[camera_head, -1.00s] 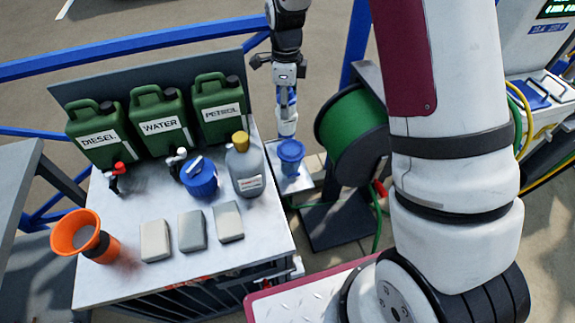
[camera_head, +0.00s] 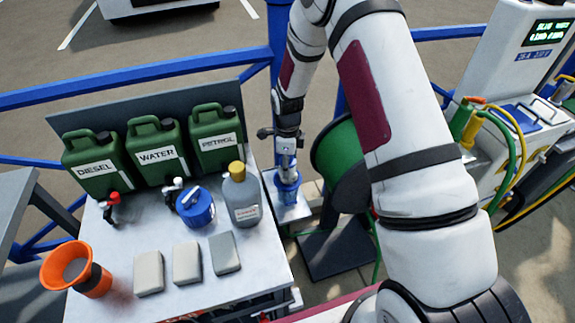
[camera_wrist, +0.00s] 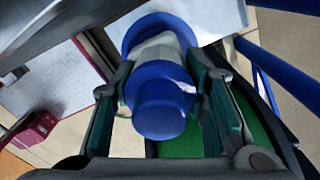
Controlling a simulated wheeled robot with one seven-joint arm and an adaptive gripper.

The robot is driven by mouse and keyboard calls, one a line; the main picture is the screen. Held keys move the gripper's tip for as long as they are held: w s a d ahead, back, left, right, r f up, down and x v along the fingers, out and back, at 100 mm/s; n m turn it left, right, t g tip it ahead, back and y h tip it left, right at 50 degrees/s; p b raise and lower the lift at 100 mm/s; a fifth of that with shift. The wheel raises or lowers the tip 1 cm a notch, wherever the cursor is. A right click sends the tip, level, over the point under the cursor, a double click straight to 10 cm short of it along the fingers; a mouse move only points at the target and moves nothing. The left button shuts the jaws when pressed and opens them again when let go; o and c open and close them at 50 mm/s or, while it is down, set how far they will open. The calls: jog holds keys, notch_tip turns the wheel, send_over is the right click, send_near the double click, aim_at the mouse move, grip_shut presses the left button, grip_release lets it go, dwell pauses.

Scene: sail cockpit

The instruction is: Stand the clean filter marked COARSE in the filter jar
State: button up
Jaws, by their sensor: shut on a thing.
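My gripper (camera_head: 286,160) is shut on a filter with a blue end cap and a whitish body. The filter (camera_wrist: 160,106) fills the middle of the wrist view, with a finger on each side. The blue filter jar (camera_head: 288,192) stands on a small pale shelf to the right of the bench, directly below my gripper. In the wrist view the jar's blue rim (camera_wrist: 131,38) shows around the filter's far end. The filter is lined up with the jar mouth; I cannot tell how deep it sits. No COARSE marking is readable.
The bench (camera_head: 120,290) holds green cans marked DIESEL (camera_head: 95,165), WATER (camera_head: 158,152) and PETROL (camera_head: 216,138), a blue round container (camera_head: 195,208), a grey bottle (camera_head: 241,198), an orange funnel (camera_head: 67,266) and three pale blocks (camera_head: 187,262). A green hose reel (camera_head: 338,158) stands close right of the jar.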

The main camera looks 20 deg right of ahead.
jog(key=shift+f+b, duration=0.3)
jog(key=shift+f, duration=0.4)
jog(key=o, duration=1.2)
jog(key=shift+r, duration=0.15)
